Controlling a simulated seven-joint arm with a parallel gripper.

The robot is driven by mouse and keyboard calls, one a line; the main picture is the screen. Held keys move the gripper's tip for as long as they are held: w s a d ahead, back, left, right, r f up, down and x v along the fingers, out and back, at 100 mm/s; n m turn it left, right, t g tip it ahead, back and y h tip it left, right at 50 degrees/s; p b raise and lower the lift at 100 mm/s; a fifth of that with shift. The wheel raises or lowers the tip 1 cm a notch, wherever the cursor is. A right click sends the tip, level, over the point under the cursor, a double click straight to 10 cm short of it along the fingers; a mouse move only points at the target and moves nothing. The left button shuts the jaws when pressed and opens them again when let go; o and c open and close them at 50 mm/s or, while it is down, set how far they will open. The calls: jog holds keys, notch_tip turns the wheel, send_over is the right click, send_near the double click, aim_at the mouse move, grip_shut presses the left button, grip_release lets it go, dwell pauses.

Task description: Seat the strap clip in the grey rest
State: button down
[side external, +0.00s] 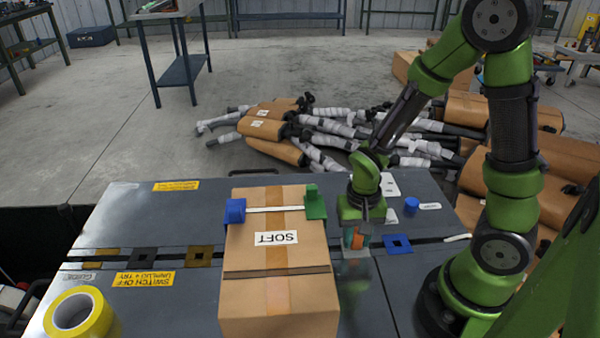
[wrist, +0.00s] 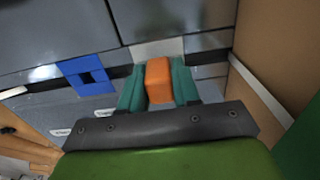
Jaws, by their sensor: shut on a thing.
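My gripper (side external: 357,238) points down at the table just right of the cardboard box. Its two teal fingers (wrist: 159,76) are shut on an orange block, which I take to be the strap clip (wrist: 159,88); it also shows between the fingers in the side view (side external: 358,241). A pale grey square plate, likely the grey rest (side external: 356,253), lies on the dark slot below the clip. In the wrist view the grey rest (wrist: 158,48) shows beyond the clip, partly covered by clip and fingers. I cannot tell whether the clip touches it.
A cardboard box (side external: 260,300) marked SOFT stands close left, with a white strap, a blue block (side external: 235,211) and a green block (side external: 315,203) on top. A blue square rest (side external: 397,245) lies right; brown (side external: 199,256) and black (side external: 144,260) ones lie left. A blue cylinder (side external: 411,206) stands behind.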

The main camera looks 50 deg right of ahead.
jog(key=c, duration=0.7)
grip_release()
jog(key=shift+c, duration=0.2)
notch_tip(320, 180, up, 17)
jog(key=shift+f, duration=0.1)
jog(key=s+a+r+n+t+y, duration=0.1)
jog(key=a+r+n+t+y, duration=0.1)
jog(key=a+r+n+t, duration=0.2)
notch_tip(320, 180, up, 3)
jog(key=n+t, duration=0.1)
jog(key=t, duration=0.2)
jog(key=shift+s+a, duration=0.15)
jog(key=shift+s, duration=0.1)
